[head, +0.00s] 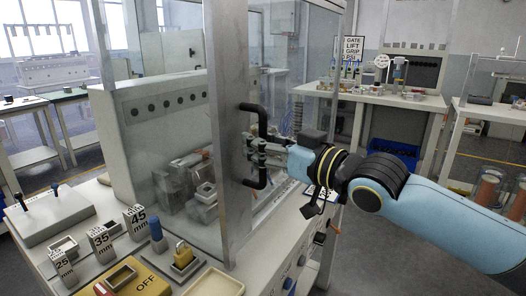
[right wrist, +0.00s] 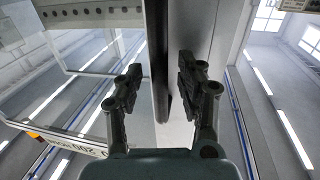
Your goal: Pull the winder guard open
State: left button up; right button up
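The winder guard is a clear panel in a wide grey metal frame (head: 228,70), standing upright in front of the machine in the head view. A black bar handle (head: 262,118) is fixed upright on the frame; it also shows as a dark bar in the right wrist view (right wrist: 157,45). My right gripper (head: 256,147) is at the handle's middle. In the right wrist view its two fingers (right wrist: 158,80) are spread on either side of the bar, with gaps visible, so it is not closed on it. My left gripper is not in view.
A far bench (head: 385,97) with parts stands behind my right arm. Floor right of the machine looks clear.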

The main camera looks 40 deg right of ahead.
grip_shut()
dwell(0.7)
